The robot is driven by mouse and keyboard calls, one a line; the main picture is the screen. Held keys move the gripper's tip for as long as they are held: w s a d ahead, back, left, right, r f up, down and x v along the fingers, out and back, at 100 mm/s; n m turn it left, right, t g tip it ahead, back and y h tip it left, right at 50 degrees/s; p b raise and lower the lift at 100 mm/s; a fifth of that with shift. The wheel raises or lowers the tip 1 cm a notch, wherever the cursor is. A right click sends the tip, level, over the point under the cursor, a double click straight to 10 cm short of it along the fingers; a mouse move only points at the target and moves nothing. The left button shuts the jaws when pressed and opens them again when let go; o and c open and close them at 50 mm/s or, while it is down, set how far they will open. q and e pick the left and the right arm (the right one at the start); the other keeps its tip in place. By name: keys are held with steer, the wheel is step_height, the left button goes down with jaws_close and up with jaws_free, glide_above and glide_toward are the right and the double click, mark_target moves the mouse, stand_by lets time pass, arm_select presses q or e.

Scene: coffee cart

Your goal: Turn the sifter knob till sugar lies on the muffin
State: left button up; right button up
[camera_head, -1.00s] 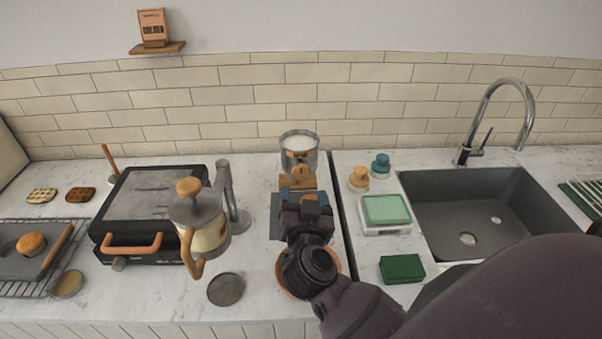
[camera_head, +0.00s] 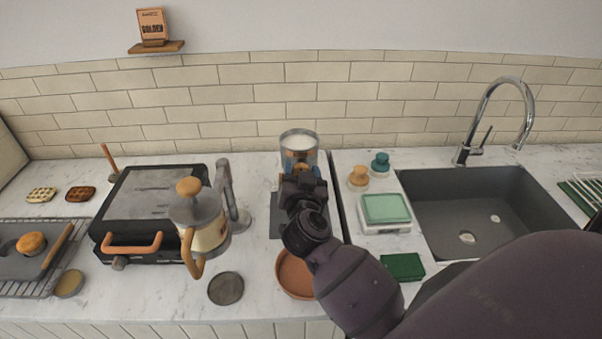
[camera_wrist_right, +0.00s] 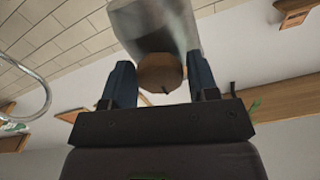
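The sifter (camera_head: 299,141) is a grey see-through cylinder with white sugar in its top, standing at the back of the counter. Its round wooden knob (camera_wrist_right: 160,72) shows in the right wrist view, between my right gripper's two blue fingers. My right gripper (camera_head: 301,172) reaches up to the sifter's front in the head view. Its fingers are apart, one on each side of the knob, with little or no gap; firm contact cannot be made out. I cannot make out a muffin under the sifter; my gripper and arm cover that area. My left gripper is not in view.
A terracotta dish (camera_head: 294,276) lies below my right forearm. A kettle-like pot (camera_head: 205,228) and a black grill (camera_head: 150,205) stand to the left. A green-topped scale (camera_head: 386,209), two small stoppered jars and the sink (camera_head: 470,215) are to the right.

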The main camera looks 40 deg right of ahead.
steer(key=c, duration=0.6)
steer(key=shift+m, duration=0.4)
